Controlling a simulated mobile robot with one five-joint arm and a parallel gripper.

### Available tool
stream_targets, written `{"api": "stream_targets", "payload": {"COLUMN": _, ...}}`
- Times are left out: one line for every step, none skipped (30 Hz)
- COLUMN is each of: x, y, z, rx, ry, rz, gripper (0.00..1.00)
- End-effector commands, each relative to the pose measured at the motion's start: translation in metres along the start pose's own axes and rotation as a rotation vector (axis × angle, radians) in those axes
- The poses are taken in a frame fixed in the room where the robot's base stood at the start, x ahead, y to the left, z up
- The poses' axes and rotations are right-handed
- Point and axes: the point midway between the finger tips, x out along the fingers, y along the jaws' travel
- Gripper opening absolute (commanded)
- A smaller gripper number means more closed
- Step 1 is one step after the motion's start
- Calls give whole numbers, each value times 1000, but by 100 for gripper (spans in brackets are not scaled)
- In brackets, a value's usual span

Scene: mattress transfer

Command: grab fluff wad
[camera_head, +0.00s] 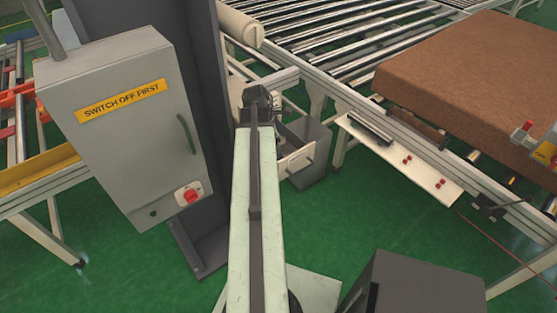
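I cannot make out a fluff wad in this view. My pale arm runs up the middle of the picture and ends at a dark joint in front of the conveyor. Pale and dark parts sit just past that joint, and I cannot clearly make out my gripper's fingers among them. Whether it is open or shut does not show. A grey open bin (321,137) stands on the floor just right of the arm's end, partly hidden behind these parts.
A grey switch box (128,140) labelled "SWITCH OFF FIRST" and a dark column (209,201) stand close on the left. A roller conveyor (335,45) crosses the back, with a brown mattress (480,78) on its right. Green floor (375,218) is open below the conveyor.

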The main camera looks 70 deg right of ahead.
Motion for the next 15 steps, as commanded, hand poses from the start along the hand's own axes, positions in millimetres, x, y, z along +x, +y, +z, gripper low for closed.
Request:
{"api": "stream_targets", "payload": {"x": 17, "y": 0, "z": -3, "rx": 1, "ry": 0, "rz": 0, "gripper": 65}}
{"api": "stream_targets", "payload": {"x": 22, "y": 0, "z": -4, "rx": 0, "ry": 0, "rz": 0, "gripper": 65}}
{"api": "stream_targets", "payload": {"x": 30, "y": 0, "z": -4, "rx": 0, "ry": 0, "rz": 0, "gripper": 65}}
{"api": "stream_targets", "payload": {"x": 34, "y": 0, "z": -4, "rx": 0, "ry": 0, "rz": 0, "gripper": 65}}
{"api": "stream_targets", "payload": {"x": 38, "y": 0, "z": -4, "rx": 0, "ry": 0, "rz": 0, "gripper": 65}}
{"api": "stream_targets", "payload": {"x": 41, "y": 0, "z": -4, "rx": -1, "ry": 0, "rz": 0, "gripper": 65}}
{"api": "stream_targets", "payload": {"x": 42, "y": 0, "z": -3, "rx": -1, "ry": 0, "rz": 0, "gripper": 65}}
{"api": "stream_targets", "payload": {"x": 41, "y": 0, "z": -3, "rx": -1, "ry": 0, "rz": 0, "gripper": 65}}
{"api": "stream_targets", "payload": {"x": 40, "y": 0, "z": -2, "rx": -1, "ry": 0, "rz": 0, "gripper": 65}}
{"api": "stream_targets", "payload": {"x": 39, "y": 0, "z": -2, "rx": -1, "ry": 0, "rz": 0, "gripper": 65}}
{"api": "stream_targets", "payload": {"x": 38, "y": 0, "z": -2, "rx": -1, "ry": 0, "rz": 0, "gripper": 65}}
{"api": "stream_targets", "payload": {"x": 38, "y": 0, "z": -2, "rx": -1, "ry": 0, "rz": 0, "gripper": 65}}
{"api": "stream_targets", "payload": {"x": 38, "y": 0, "z": -2, "rx": -1, "ry": 0, "rz": 0, "gripper": 65}}
{"api": "stream_targets", "payload": {"x": 38, "y": 0, "z": -2, "rx": -1, "ry": 0, "rz": 0, "gripper": 59}}
{"api": "stream_targets", "payload": {"x": 38, "y": 0, "z": -2, "rx": -1, "ry": 0, "rz": 0, "gripper": 48}}
